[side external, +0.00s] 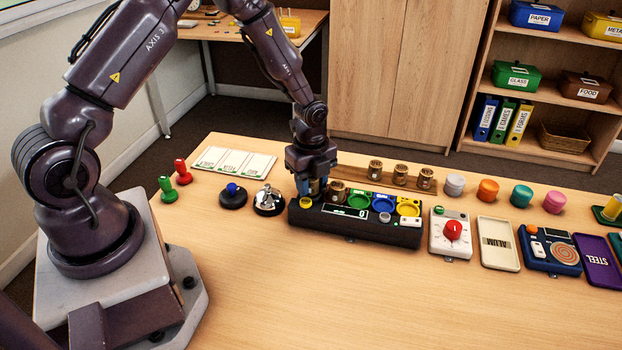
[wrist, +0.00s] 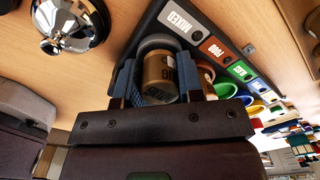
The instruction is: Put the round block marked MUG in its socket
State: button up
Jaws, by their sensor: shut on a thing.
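My gripper (side external: 314,186) is low over the left end of the black sorting panel (side external: 345,226). In the wrist view its two fingers (wrist: 160,78) are shut on a round brown-gold block (wrist: 158,68). The block's dark lettering is turned and partly hidden, so I cannot read it for sure. The block stands over or in a grey ring socket (wrist: 158,42) beside the label MIXED; I cannot tell whether it is seated. A green socket (side external: 357,199), a blue socket (side external: 383,202) and a yellow socket (side external: 408,207) lie in line to the right.
A wooden rack (side external: 356,185) with three similar round blocks (side external: 400,173) stands behind the panel. A silver bell (side external: 269,200) and a blue-knobbed black base (side external: 232,195) are close on the left. A red-dial box (side external: 452,232) is on the right. The front table is clear.

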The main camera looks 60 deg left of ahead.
jog(key=shift+f, duration=0.3)
jog(key=o, duration=0.6)
jog(key=shift+r, duration=0.1)
jog(key=shift+r, duration=5.4)
jog(key=shift+r, duration=0.1)
jog(key=shift+r, duration=2.9)
